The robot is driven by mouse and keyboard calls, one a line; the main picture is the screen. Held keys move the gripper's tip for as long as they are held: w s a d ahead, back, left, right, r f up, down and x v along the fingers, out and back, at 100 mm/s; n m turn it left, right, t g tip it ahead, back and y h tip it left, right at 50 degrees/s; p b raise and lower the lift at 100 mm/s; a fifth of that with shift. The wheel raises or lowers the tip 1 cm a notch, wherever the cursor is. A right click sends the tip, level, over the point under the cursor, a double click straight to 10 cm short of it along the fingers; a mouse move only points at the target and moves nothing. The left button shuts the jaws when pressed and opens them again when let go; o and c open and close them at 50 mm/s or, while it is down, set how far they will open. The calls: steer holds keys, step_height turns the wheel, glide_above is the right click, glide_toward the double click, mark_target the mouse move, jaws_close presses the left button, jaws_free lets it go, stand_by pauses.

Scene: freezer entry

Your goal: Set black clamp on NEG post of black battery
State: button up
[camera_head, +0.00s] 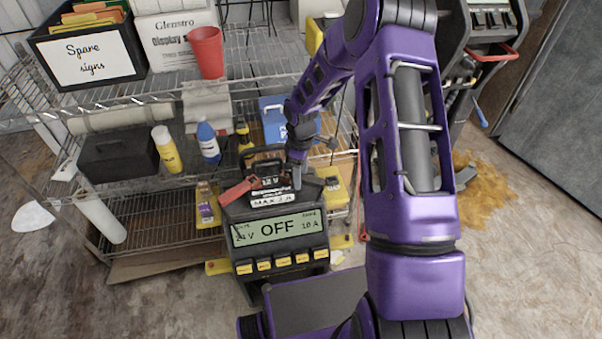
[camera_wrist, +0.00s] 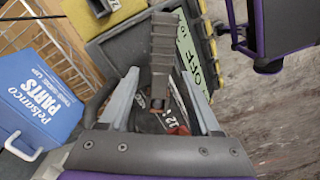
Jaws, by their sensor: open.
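The black battery (camera_head: 262,158), marked 12 V, sits on top of the charger (camera_head: 280,258), whose display reads OFF. A red clamp (camera_head: 238,191) lies at the battery's left. My gripper (camera_head: 296,180) is at the battery's right side, pointing down. In the wrist view my gripper (camera_wrist: 158,108) is open. A dark ribbed piece (camera_wrist: 163,52), apparently the black clamp's handle, reaches between the fingers, with a reddish-brown tip. The battery (camera_wrist: 150,122) shows below it, partly hidden. I cannot make out the NEG post, or whether the clamp touches it.
Behind the charger is a wire shelf (camera_head: 150,199) with a blue parts box (camera_head: 272,118), also in the wrist view (camera_wrist: 38,108). A yellow bottle (camera_head: 166,150) and a blue bottle (camera_head: 208,142) stand left. A red cup (camera_head: 206,52) is on the upper shelf.

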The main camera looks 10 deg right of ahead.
step_height(320, 180, up, 18)
steer(key=p, duration=0.2)
steer(key=shift+f, duration=0.25)
stand_by(0.4)
